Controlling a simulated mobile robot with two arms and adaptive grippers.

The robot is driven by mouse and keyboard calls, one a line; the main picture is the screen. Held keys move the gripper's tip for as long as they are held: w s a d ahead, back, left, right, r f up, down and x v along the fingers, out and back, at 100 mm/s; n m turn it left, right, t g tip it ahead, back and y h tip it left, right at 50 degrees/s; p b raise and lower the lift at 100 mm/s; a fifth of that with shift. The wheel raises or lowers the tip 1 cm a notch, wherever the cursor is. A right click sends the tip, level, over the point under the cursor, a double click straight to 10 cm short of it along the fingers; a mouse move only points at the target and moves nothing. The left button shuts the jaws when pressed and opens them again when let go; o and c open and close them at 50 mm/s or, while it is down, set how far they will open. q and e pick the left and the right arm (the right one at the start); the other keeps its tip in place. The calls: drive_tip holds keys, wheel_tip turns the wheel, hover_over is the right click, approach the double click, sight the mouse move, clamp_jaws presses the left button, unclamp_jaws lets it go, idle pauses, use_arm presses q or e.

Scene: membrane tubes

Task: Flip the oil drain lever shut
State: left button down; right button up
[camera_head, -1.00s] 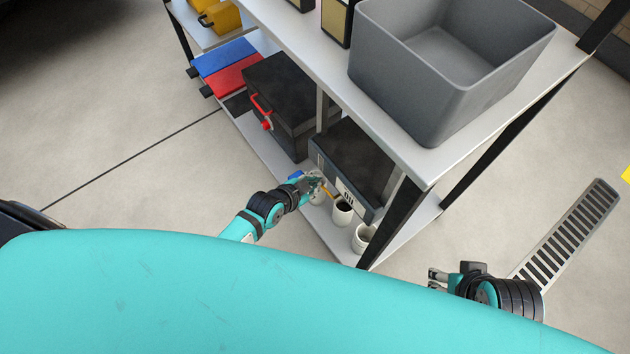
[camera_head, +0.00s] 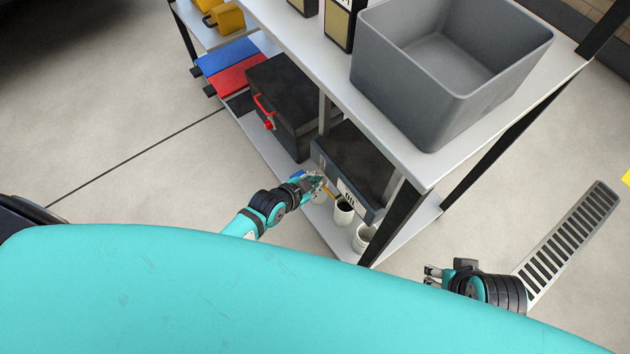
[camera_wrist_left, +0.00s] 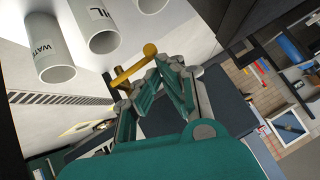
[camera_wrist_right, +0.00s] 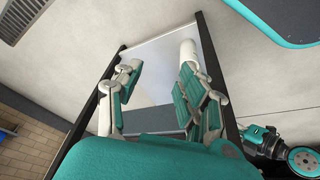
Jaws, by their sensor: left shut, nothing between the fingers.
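A black box unit (camera_head: 352,160) with a label reading "OIL" on its front stands on the lower shelf. A yellow lever (camera_wrist_left: 132,66) with a round knob shows in the left wrist view, right at my left gripper's fingertips (camera_wrist_left: 135,70); I cannot tell if they touch. In the head view my left gripper (camera_head: 317,184) is at the front of the unit, shut and empty. A white cup (camera_head: 343,212) stands below the lever; the cups also show in the left wrist view, one marked "WAT" (camera_wrist_left: 50,50). My right gripper (camera_head: 432,274) is open and empty, away from the shelf.
A second white cup (camera_head: 363,238) stands near the shelf post. A black case with a red handle (camera_head: 268,110) stands left of the unit. The upper shelf (camera_head: 455,155) with a grey bin (camera_head: 430,100) overhangs the lower one.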

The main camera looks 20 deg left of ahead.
use_arm(q)
drive_tip(key=v, duration=1.2)
drive_tip(key=shift+r+p, duration=0.3)
drive_tip(key=shift+r, duration=0.05)
use_arm(e)
wheel_tip(320, 180, down, 2)
drive_tip(key=shift+a+f, duration=0.1)
